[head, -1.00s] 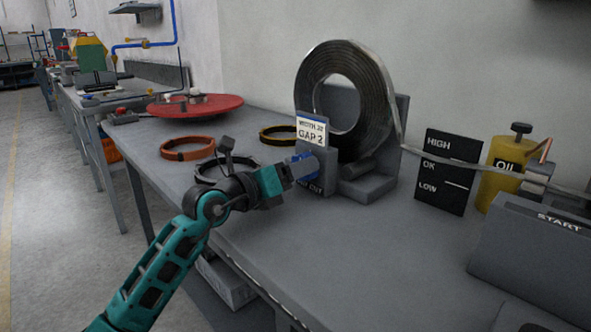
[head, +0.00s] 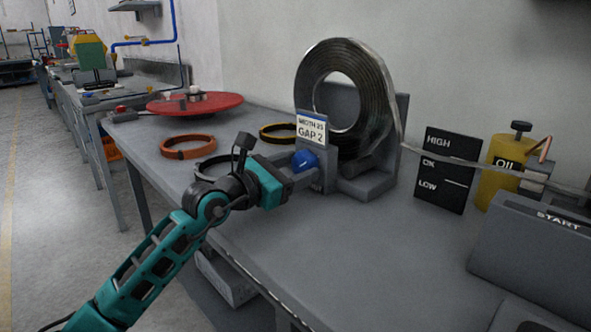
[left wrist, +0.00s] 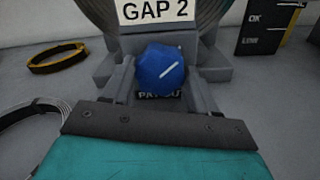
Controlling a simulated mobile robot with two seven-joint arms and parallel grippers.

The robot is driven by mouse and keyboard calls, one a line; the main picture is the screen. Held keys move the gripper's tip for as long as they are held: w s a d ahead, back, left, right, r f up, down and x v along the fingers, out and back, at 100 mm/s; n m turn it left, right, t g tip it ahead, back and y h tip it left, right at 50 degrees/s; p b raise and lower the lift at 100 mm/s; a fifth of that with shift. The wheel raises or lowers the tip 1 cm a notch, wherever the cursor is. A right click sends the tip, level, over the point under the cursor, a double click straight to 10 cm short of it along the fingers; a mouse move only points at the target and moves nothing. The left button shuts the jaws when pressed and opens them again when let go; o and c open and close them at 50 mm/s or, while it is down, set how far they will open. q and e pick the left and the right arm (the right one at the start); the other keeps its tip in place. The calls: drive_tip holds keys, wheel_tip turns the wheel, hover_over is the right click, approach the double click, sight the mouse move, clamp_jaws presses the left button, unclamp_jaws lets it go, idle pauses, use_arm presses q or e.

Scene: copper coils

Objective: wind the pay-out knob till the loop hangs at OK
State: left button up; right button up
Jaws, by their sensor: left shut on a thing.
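The blue pay-out knob (head: 305,160) with a white pointer line sits on the grey stand in front of the coil (head: 313,90). In the left wrist view the knob (left wrist: 160,70) lies between my two fingers, its line slanting up to the right. My left gripper (head: 301,172) is shut on the knob. The metal strip (head: 412,150) runs from the coil to the right, past the black board (head: 440,200) marked HIGH, OK and LOW. It shows near the OK level, but its exact height there is hard to tell. My right gripper is not in view.
A yellow oil can (head: 500,180) and a grey START unit (head: 535,245) stand at the right. Orange (head: 188,147), yellow-black (head: 277,133) and dark (head: 208,168) rings lie left of the stand, near a red disc (head: 195,104). The bench front is clear.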

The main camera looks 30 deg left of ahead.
use_arm(q)
drive_tip(key=shift+m, duration=0.7)
drive_tip(key=o, duration=1.1)
drive_tip(key=shift+c, duration=0.2)
drive_tip(key=v, duration=1.2)
drive_tip(key=shift+s+a, duration=0.1)
drive_tip(key=shift+s, duration=0.05)
drive_tip(key=shift+s+a, duration=0.1)
drive_tip(key=shift+s, duration=0.2)
